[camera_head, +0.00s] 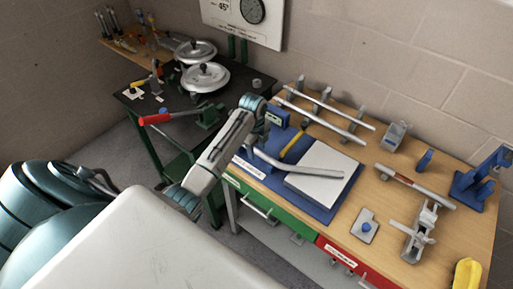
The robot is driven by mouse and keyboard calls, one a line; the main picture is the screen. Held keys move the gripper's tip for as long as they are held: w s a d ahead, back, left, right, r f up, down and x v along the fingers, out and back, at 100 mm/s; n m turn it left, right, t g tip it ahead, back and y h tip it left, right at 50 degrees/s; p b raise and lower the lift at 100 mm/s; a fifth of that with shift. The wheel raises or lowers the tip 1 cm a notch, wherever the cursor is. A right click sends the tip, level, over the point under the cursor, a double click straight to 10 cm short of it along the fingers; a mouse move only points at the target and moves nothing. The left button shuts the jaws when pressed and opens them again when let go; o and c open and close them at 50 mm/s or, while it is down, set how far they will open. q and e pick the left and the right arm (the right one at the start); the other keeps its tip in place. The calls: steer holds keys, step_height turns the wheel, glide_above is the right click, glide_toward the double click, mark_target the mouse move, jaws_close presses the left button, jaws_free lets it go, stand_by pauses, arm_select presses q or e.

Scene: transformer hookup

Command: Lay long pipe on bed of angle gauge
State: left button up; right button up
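A grey bent pipe (312,171) reaches from my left gripper over the blue angle gauge. Its right end is above the white plate (322,158) on the gauge's blue base (328,215). My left gripper (256,149) is at the pipe's left end and appears shut on it, though my wrist partly hides the fingers. I cannot tell whether the pipe touches the gauge. A yellow bar (293,147) and an upright blue part with a small display (276,118) are at the gauge's back left. My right gripper is not in view.
Two straight pipes (330,107) lie on grey supports behind the gauge. To the right are a pipe with a red-brown section (410,183), a grey clamp (418,237), a blue stand (477,180) and a yellow object (467,274). A dark bench (133,104) stands left.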

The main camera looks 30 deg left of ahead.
arm_select(q)
steer(key=r+b, duration=0.2)
steer(key=r, duration=0.2)
steer(key=shift+a+r, duration=0.15)
steer(key=shift+a, duration=0.05)
step_height(320, 180, up, 4)
steer(key=shift+a+r, duration=0.1)
steer(key=shift+r+p, duration=1.15)
steer(key=shift+p, duration=0.35)
